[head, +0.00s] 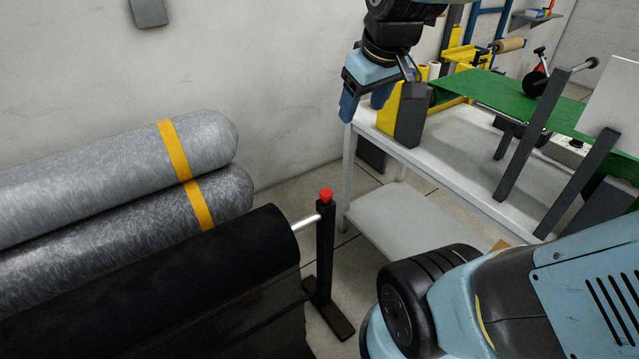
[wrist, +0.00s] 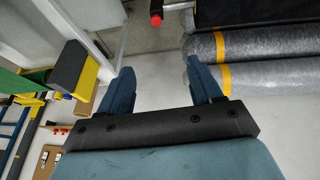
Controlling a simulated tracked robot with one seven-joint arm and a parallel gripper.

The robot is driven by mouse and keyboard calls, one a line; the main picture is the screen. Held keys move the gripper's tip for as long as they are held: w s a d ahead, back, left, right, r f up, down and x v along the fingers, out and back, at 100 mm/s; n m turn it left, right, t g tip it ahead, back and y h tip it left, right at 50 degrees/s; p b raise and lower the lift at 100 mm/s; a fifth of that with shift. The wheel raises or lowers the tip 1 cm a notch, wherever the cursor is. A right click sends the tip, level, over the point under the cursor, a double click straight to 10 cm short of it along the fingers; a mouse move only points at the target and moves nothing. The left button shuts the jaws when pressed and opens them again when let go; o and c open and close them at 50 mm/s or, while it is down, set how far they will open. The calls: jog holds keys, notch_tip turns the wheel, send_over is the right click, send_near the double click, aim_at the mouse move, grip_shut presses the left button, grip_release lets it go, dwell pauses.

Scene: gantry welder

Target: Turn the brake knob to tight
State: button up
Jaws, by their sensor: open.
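A red knob (head: 326,196) sits on top of a dark upright post (head: 325,250) at the end of the black roll (head: 150,285). In the wrist view the red knob (wrist: 156,20) shows at the top edge, beyond my fingertips and between them. My gripper (head: 364,104) is open and empty, up and to the right of the knob in the head view, near the white table's left end. In the wrist view both blue fingers of my gripper (wrist: 158,80) are spread apart with nothing between them. The knob's markings cannot be made out.
Two grey wrapped rolls (head: 100,180) with orange bands lie behind the black roll. A white table (head: 440,140) with a yellow and dark block (head: 405,113) and green sheet (head: 490,95) stands right. Floor shows between post and table.

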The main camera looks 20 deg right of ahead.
jog(key=w+f+n+g, duration=0.2)
jog(key=w+f+n, duration=0.7)
jog(key=w, duration=0.4)
jog(key=n+g, duration=0.3)
jog(key=n, duration=0.3)
send_near(326, 192)
notch_tip(326, 192, down, 11)
jog(key=shift+s+r, duration=0.15)
jog(key=shift+r, duration=0.05)
jog(key=shift+a, duration=0.1)
jog(key=c, duration=0.9)
